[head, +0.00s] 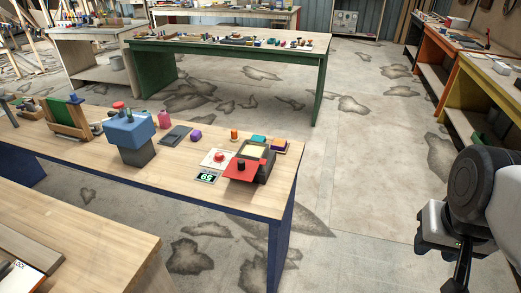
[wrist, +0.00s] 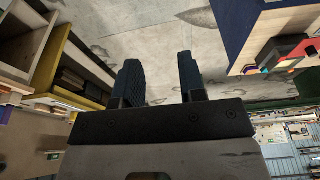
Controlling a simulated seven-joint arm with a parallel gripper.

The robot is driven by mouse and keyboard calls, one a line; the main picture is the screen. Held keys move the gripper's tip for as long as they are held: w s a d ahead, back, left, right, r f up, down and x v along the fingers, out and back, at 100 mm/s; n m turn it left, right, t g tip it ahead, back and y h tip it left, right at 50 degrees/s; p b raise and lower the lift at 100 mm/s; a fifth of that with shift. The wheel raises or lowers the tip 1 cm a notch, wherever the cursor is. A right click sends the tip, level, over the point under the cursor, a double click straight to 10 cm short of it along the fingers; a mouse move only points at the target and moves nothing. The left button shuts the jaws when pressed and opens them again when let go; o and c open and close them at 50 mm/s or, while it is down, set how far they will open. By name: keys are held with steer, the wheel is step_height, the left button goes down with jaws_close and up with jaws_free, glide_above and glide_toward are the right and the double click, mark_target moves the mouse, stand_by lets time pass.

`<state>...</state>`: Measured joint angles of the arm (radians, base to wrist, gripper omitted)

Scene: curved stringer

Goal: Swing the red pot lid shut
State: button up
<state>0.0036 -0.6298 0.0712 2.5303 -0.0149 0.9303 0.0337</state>
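The red lid (head: 239,173), a flat plate with a black knob, stands open on the front side of a dark box-shaped pot (head: 266,168) with a pale inside. Both are near the right end of the wooden workbench. My gripper (wrist: 161,70) shows in the wrist view with its two dark fingers apart and nothing between them. In the head view my arm's end is at the right edge, well right of the bench and clear of the lid; its fingers are partly cut off. In the wrist view, a dark red shape is at the right, possibly the lid.
The workbench (head: 262,200) also holds a red button on a white plate (head: 218,158), a small display reading 65 (head: 208,177), a blue-topped block (head: 131,130) and several small items left and behind. Open floor (head: 355,190) lies between the bench and my arm.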

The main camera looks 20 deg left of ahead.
steer(key=shift+w+a+f, duration=0.1)
steer(key=shift+w, duration=0.3)
steer(key=shift+c, duration=1.1)
steer(key=w+a+f+m+t, duration=0.1)
steer(key=w, duration=0.2)
steer(key=w+a, duration=0.2)
steer(key=w, duration=0.1)
steer(key=w+a+f+m+t, duration=0.1)
steer(key=w, duration=0.2)
steer(key=shift+a+f+m+t, duration=0.2)
steer(key=shift+f+m+t, duration=0.1)
jaws_close()
steer(key=w+a+f+m+t+y, duration=0.25)
steer(key=w+a, duration=0.25)
steer(key=a, duration=0.4)
steer(key=w+a+f+m+t+y, duration=0.1)
steer(key=w+a+f+y, duration=0.1)
steer(key=w+a+f, duration=0.5)
steer(key=s+a+m+y, duration=0.2)
steer(key=a+y, duration=0.2)
steer(key=a, duration=1)
steer(key=shift+a+f+g, duration=0.3)
steer(key=shift+g, duration=0.05)
steer(key=shift+y, duration=0.25)
